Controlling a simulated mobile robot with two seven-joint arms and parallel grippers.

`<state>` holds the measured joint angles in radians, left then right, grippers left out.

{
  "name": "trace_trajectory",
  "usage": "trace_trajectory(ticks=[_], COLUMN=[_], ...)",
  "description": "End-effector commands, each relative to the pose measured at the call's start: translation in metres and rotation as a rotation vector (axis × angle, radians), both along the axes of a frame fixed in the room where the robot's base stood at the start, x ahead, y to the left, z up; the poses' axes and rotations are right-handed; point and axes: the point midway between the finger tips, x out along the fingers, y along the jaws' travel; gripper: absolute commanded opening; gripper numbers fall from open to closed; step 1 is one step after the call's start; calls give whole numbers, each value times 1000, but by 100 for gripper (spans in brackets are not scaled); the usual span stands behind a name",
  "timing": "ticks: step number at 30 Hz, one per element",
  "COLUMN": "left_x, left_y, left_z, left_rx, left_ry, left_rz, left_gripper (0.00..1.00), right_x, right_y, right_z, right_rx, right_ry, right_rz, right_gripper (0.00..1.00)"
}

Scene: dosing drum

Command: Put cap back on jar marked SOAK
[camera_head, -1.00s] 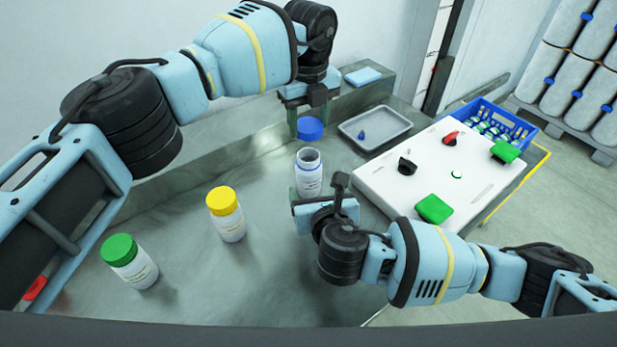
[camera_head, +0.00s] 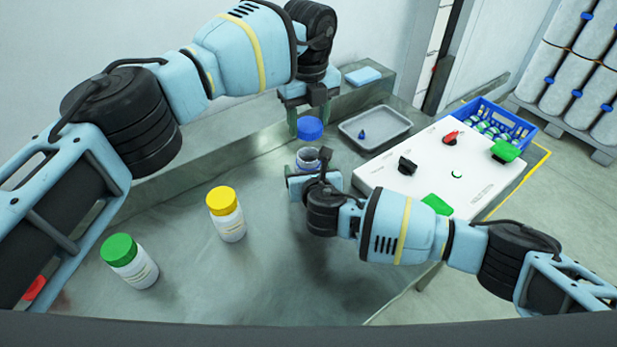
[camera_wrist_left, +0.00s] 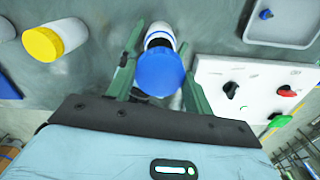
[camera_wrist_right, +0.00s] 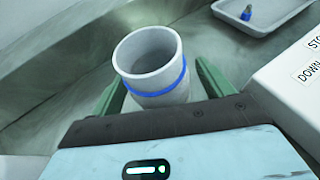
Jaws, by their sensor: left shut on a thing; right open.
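My left gripper (camera_head: 308,104) is shut on a blue cap (camera_head: 310,129), held above an open white jar (camera_head: 306,160). In the left wrist view the cap (camera_wrist_left: 160,74) sits between the fingers, with the jar (camera_wrist_left: 160,34) partly hidden beyond it. In the right wrist view the jar (camera_wrist_right: 152,62) is uncapped, with a blue ring below its rim. My right gripper (camera_wrist_right: 158,92) is open, one finger on either side of the jar's body. Any gap between fingers and jar is hard to judge. The jar's label is not readable.
A yellow-capped jar (camera_head: 226,212) and a green-capped jar (camera_head: 130,262) stand on the left of the steel table. A grey tray (camera_head: 346,132) lies behind right. A white panel (camera_head: 385,180) with knobs is at right. A blue crate (camera_head: 527,132) stands beyond it.

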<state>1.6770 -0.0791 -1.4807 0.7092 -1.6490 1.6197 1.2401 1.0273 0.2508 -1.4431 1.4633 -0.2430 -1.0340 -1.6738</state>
Motion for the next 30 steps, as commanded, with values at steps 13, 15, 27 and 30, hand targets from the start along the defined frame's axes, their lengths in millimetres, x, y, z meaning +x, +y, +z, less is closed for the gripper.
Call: trace_trajectory(ticks=[13,15,27,30], left_x=[0,0,0,0], left_y=[0,0,0,0], left_z=[0,0,0,-3], left_rx=[0,0,0,1], left_ry=[0,0,0,0], left_rz=[0,0,0,0], left_gripper=[31,31,31,31], right_x=[3,3,2,2], right_y=[1,1,1,1], right_z=[-1,-1,-1,-1], right_rx=[0,0,0,0], right_ry=[0,0,0,0], right_rz=[1,1,0,0], right_gripper=[70,61,12,12])
